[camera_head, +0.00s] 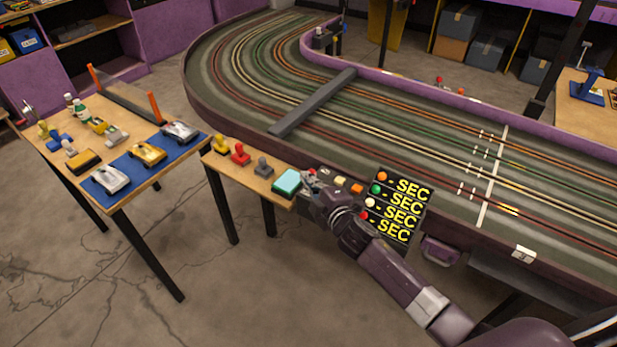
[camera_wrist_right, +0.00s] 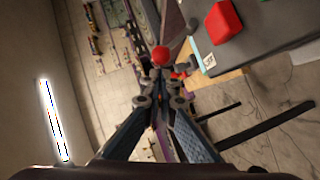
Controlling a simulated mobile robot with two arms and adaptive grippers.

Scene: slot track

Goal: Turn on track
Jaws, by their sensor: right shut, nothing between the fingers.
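The slot track (camera_head: 330,130) curves across the head view, its coloured lanes running to the right. At its near edge, a timer board (camera_head: 400,205) shows several "SEC" rows. My right gripper (camera_head: 308,180) reaches over the controls left of the board, between a teal block (camera_head: 287,182) and a yellow button (camera_head: 340,181). Its fingers (camera_wrist_right: 158,98) are shut and empty in the wrist view. A round red knob (camera_wrist_right: 160,56) shows just beyond the fingertips; I cannot tell whether they touch. A red button (camera_wrist_right: 223,21) sits on a dark panel to the right. My left gripper is out of view.
A small wooden shelf (camera_head: 235,172) beside the track holds yellow, red and grey hand controllers. A table (camera_head: 70,130) at the left carries model cars (camera_head: 110,180) on a blue mat. A grey bridge (camera_head: 315,102) spans the lanes. Floor is free between the tables.

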